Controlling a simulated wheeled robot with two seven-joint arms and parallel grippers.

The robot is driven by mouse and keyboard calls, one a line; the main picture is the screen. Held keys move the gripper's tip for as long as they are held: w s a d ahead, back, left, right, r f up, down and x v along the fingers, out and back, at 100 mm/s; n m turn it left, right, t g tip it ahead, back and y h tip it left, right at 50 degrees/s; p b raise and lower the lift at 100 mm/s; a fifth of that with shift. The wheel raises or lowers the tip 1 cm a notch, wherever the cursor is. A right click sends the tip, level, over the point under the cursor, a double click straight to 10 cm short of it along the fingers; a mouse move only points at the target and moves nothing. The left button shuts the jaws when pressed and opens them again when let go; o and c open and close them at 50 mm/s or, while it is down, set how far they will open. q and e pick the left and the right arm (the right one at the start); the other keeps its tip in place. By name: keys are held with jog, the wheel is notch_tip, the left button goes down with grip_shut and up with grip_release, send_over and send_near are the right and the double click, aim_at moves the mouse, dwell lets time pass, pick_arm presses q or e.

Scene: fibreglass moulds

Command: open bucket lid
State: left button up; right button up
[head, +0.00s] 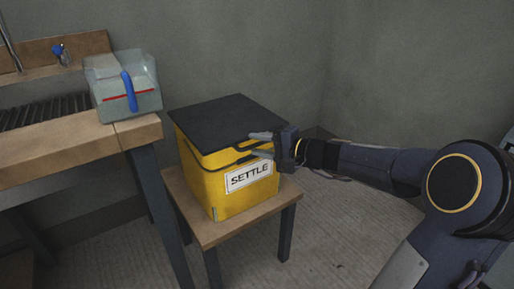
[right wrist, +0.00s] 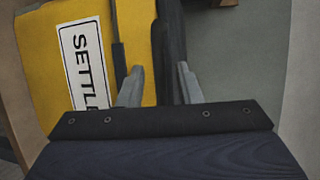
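The yellow bucket (head: 208,184) is box-shaped, with a white SETTLE label, and stands upright on a small wooden stool. Its dark flat lid (head: 228,118) lies closed on top, with a dark handle or lip at the front edge. My right gripper (head: 259,145) is at the front right of the lid edge, its fingers apart. In the right wrist view the fingers (right wrist: 158,88) stand either side of the dark lid edge (right wrist: 172,50), with the yellow wall (right wrist: 40,60) to the left. Whether they touch the edge I cannot tell. My left gripper is not in view.
The small stool (head: 212,236) has little free room around the bucket. A wooden workbench (head: 60,155) stands close at the left, carrying a clear container (head: 140,104) with a blue handle. Grey walls are behind, and the floor at the right is clear beyond my arm.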

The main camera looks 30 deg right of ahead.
jog(key=shift+w+a, duration=0.25)
jog(key=shift+w, duration=0.1)
grip_shut()
